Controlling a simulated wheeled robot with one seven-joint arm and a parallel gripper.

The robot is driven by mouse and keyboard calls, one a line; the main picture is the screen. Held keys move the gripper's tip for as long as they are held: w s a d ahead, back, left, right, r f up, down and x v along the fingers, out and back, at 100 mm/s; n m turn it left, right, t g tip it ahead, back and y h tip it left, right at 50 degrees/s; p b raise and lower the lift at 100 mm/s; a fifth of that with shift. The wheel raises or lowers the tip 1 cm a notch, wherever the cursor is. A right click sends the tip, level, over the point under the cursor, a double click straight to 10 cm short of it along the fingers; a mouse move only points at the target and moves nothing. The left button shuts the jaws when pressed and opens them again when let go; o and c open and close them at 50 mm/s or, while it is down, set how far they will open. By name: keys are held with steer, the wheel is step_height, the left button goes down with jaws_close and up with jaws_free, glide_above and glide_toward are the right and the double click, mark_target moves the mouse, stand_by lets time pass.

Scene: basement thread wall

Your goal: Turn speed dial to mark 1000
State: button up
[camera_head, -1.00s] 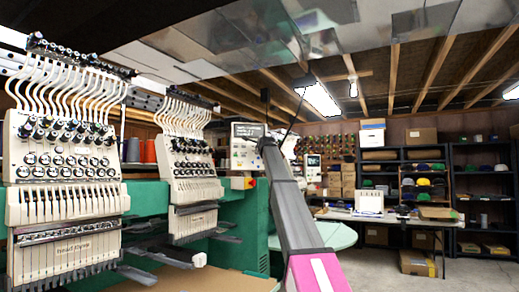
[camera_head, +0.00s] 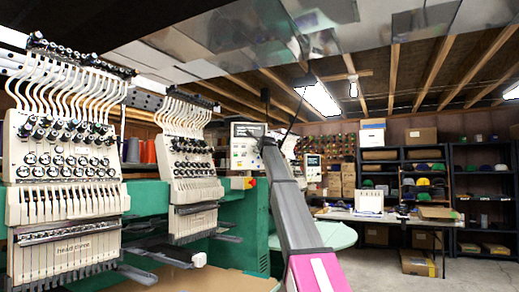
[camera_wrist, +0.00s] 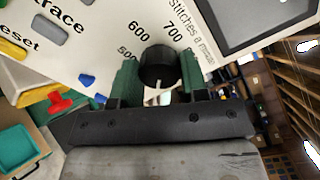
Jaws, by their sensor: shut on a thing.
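The speed dial (camera_wrist: 158,66) is a round black knob on a cream panel (camera_wrist: 100,50) in the wrist view. Printed marks 500, 600 and 700 show around it, with "stitches a minute" at the right; the 1000 mark is not visible. My gripper (camera_wrist: 158,78) has its green fingers on either side of the knob, shut on it. A pale line shows below the knob between the fingers; I cannot tell which mark the dial points to. In the head view the control box (camera_head: 246,146) stands at my arm's far end, and the dial is too small to tell.
A grey screen (camera_wrist: 255,18) lies right of the dial. Yellow, grey and blue buttons and a red knob (camera_wrist: 60,103) are at the left. Embroidery heads (camera_head: 66,170) on a green machine stand left of my arm. Shelves and a table are behind at the right.

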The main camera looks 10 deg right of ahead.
steer(key=shift+f, duration=0.1)
steer(key=o, duration=0.9)
steer(key=shift+s, duration=0.1)
steer(key=s, duration=0.7)
steer(key=s+d, duration=0.1)
steer(key=s, duration=0.2)
steer(key=shift+s, duration=0.35)
